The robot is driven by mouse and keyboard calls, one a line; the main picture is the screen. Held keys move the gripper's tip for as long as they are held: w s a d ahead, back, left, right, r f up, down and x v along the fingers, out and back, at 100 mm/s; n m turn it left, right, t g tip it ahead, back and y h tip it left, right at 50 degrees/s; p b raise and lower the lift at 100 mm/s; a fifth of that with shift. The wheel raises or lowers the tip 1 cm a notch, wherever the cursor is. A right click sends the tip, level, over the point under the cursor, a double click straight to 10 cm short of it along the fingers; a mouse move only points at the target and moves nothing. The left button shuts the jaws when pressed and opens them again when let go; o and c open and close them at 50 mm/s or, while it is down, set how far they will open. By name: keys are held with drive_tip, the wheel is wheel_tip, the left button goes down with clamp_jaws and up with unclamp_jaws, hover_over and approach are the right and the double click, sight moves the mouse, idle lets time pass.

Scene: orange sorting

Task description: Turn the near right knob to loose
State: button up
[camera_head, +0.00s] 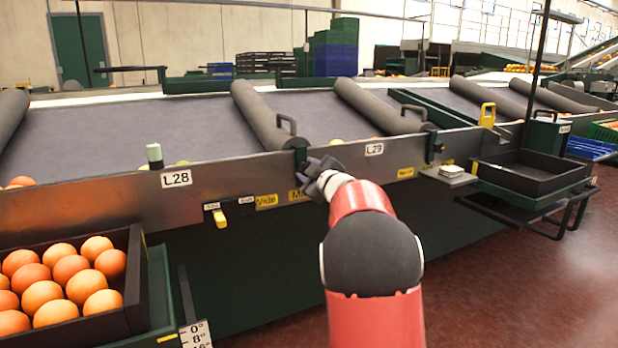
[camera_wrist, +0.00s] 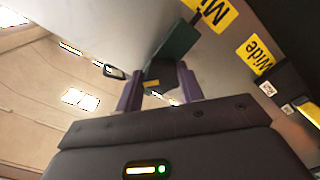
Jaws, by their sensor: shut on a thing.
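My gripper (camera_head: 318,170) is at the metal side rail, just below the end of a grey roller (camera_head: 265,115) and left of the L29 label. In the wrist view its two purple fingers (camera_wrist: 160,90) stand on either side of a dark knob (camera_wrist: 160,76) with a small yellow mark, and are shut on it. A green piece (camera_wrist: 176,42) stands behind the knob. In the head view my gripper hides the knob, and I cannot read its setting.
Yellow labels, one reading Wide (camera_wrist: 258,52), are on the rail beside the knob. A yellow lever (camera_head: 219,218) sits lower left. A crate of oranges (camera_head: 136,275) stands at the near left.

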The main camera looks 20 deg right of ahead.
drive_tip(key=shift+f+n+b, duration=0.15)
drive_tip(key=shift+n+b, duration=2)
drive_tip(key=shift+n, duration=1.95)
drive_tip(key=o, duration=1)
drive_tip(key=s, duration=0.7)
drive_tip(key=shift+s+d+b, duration=0.1)
drive_tip(key=shift+s+b, duration=0.2)
drive_tip(key=shift+s, duration=0.1)
